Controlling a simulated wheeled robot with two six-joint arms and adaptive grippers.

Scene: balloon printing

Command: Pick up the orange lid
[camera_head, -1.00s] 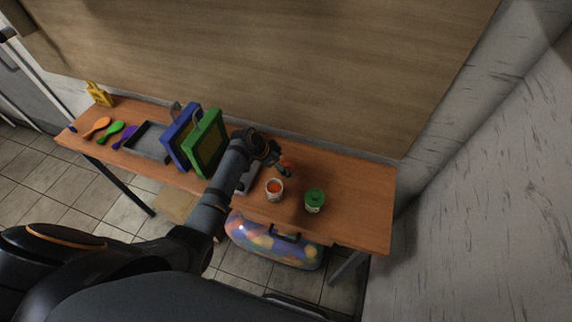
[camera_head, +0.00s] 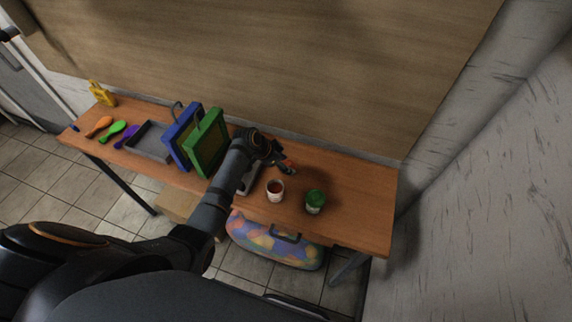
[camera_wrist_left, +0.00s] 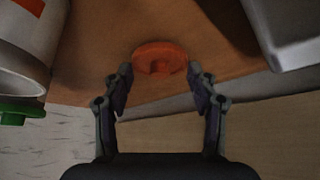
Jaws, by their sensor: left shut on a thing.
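The orange lid (camera_wrist_left: 160,58) is a round disc with a small raised grip, held between the fingertips of my left gripper (camera_wrist_left: 160,80) in the left wrist view. In the head view my left gripper (camera_head: 284,165) is over the table, behind the white can, with a bit of the lid (camera_head: 291,169) showing at its tips. The gripper is shut on the lid. The white can (camera_head: 275,192) stands open with reddish contents. My right gripper is not in view.
A can with a green lid (camera_head: 315,201) stands right of the white can. Green (camera_head: 206,146) and blue (camera_head: 180,135) frames stand left of my arm. Colored balloons (camera_head: 103,126) and a grey tray (camera_head: 149,141) lie farther left. The table's right end (camera_head: 365,200) is clear.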

